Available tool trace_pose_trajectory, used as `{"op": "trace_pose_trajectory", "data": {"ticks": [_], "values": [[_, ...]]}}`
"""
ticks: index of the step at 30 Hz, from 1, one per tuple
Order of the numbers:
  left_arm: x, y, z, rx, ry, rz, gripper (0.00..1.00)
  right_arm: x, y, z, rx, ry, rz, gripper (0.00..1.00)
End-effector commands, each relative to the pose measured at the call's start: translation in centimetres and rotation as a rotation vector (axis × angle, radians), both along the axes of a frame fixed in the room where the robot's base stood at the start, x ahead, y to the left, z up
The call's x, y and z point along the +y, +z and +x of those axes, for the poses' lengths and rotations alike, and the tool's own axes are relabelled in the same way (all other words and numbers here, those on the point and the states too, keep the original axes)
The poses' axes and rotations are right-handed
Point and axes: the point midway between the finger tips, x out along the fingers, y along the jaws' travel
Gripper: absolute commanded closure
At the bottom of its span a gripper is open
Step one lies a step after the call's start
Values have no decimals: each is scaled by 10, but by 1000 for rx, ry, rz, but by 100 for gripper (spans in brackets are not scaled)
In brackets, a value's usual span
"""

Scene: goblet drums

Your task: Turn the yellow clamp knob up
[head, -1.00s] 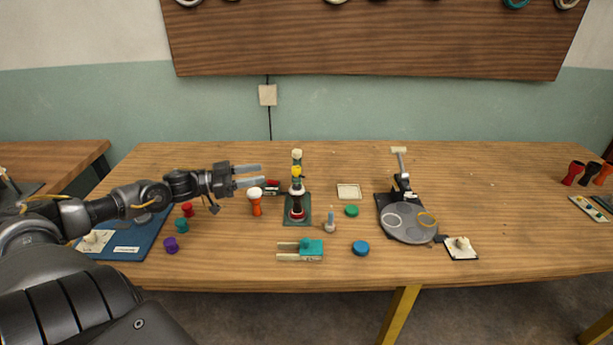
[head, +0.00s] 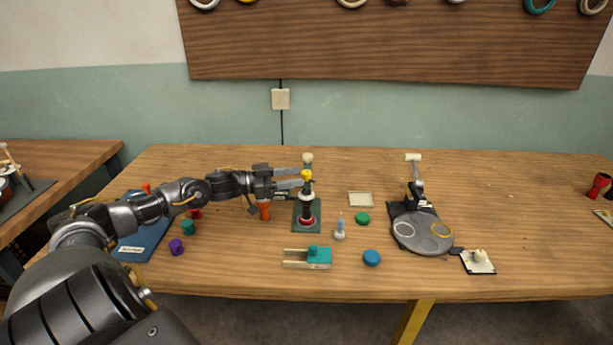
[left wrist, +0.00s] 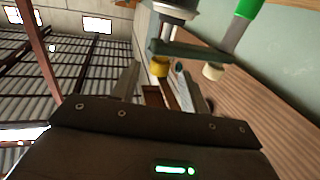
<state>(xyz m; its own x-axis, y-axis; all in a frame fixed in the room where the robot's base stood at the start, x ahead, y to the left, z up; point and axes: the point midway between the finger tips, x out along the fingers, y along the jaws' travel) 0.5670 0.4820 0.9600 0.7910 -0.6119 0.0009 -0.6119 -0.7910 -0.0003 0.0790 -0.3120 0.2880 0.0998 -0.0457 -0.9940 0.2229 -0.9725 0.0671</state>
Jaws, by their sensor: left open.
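The yellow clamp knob (head: 306,175) is on an upright clamp stand with a dark green base (head: 300,223), near the middle of the table. A cream knob (head: 307,158) tops the stand. The yellow knob also shows in the left wrist view (left wrist: 159,66), ahead of the fingers, with the cream knob (left wrist: 212,71) to its right. My left gripper (head: 298,178) is open, its fingertips just left of the yellow knob at about its height. I cannot tell whether they touch it. My right gripper is not in view.
An orange goblet drum (head: 265,211) stands below my left gripper. A teal clamp block (head: 318,256), a blue disc (head: 372,258) and a small pale bottle (head: 340,228) lie in front. A grey round turntable (head: 422,232) stands to the right.

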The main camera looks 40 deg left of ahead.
Motion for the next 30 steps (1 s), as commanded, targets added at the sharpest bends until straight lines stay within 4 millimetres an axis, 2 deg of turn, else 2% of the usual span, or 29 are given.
{"op": "trace_pose_trajectory", "data": {"ticks": [9, 15, 23, 30], "values": [[-22, 2, 28, -2, 0, -3, 55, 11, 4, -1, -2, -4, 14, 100], [-26, 1, 34, 0, 0, 1, 55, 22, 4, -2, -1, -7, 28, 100], [-26, 0, 34, 1, 0, 1, 55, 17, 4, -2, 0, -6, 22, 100], [-26, 0, 34, 1, 0, 1, 87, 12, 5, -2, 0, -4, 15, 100]]}}
